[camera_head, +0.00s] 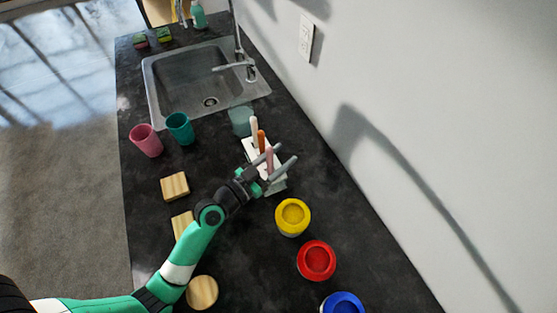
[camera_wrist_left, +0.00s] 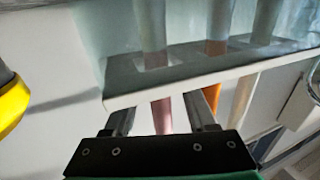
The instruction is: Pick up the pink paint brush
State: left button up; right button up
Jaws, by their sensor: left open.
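The pink paint brush (camera_head: 269,161) stands in a holder (camera_head: 278,187) on the dark counter, beside an orange brush (camera_head: 261,139) and a cream one (camera_head: 253,128). My left gripper (camera_head: 279,160) is open at the holder. In the left wrist view its fingers (camera_wrist_left: 162,112) lie on either side of the pink brush (camera_wrist_left: 162,118), with a gap on each side. The orange brush (camera_wrist_left: 211,96) shows close to the right finger, and the cream one (camera_wrist_left: 242,98) is farther right. I cannot tell whether a finger touches the orange brush. My right gripper is not in view.
Yellow (camera_head: 292,216), red (camera_head: 316,260) and blue (camera_head: 343,304) paint pots stand to the right of my left arm. Pink (camera_head: 146,141) and teal (camera_head: 180,128) cups stand near the sink (camera_head: 163,102). Wooden blocks (camera_head: 175,187) lie left of the arm. A wall borders the right.

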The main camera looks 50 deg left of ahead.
pick_arm(q)
jog(key=shift+s+f, duration=0.1)
jog(key=shift+s, duration=0.2)
jog(key=shift+c, duration=0.5)
grip_shut()
